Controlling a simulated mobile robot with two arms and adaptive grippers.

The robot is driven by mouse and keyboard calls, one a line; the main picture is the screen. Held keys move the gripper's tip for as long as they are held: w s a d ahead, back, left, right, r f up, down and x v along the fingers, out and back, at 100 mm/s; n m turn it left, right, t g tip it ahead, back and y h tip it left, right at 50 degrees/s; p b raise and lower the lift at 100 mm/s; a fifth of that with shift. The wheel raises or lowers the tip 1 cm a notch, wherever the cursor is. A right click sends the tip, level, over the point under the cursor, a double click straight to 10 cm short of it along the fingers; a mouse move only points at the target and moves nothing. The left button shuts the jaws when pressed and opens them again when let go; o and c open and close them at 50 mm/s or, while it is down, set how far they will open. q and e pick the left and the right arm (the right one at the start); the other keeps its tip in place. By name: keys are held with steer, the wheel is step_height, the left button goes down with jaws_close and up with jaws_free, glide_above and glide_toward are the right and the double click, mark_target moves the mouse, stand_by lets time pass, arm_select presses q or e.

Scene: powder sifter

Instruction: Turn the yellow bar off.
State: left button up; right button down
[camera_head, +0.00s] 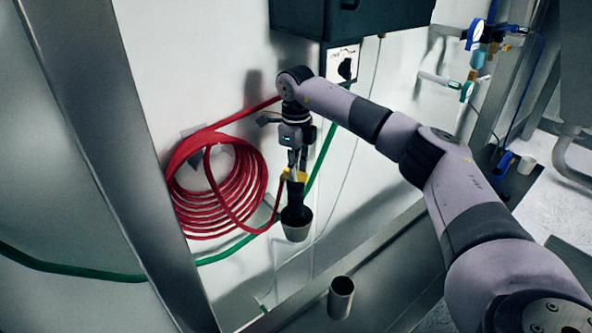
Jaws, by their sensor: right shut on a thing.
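The yellow bar (300,177) is a small yellow piece above a dark fitting with a pale, cup-shaped lower end (296,229). My right gripper (297,172) points down from above and is shut on the yellow bar. Its fingers hide part of the bar, so its exact angle is hard to tell. My left gripper is not in view.
A coiled red hose (190,220) hangs on the white wall to the left of the gripper. A green hose (75,267) runs behind. A dark box (385,14) is above my arm. An open metal cylinder (341,297) stands below on the metal surface. Valves and a blue gauge (475,31) are at right.

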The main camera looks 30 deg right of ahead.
steer(key=n, duration=0.3)
stand_by(1.3)
steer(key=c, duration=1.6)
jaws_free()
step_height(320, 180, up, 12)
steer(key=shift+r, duration=0.1)
steer(key=shift+c, duration=0.3)
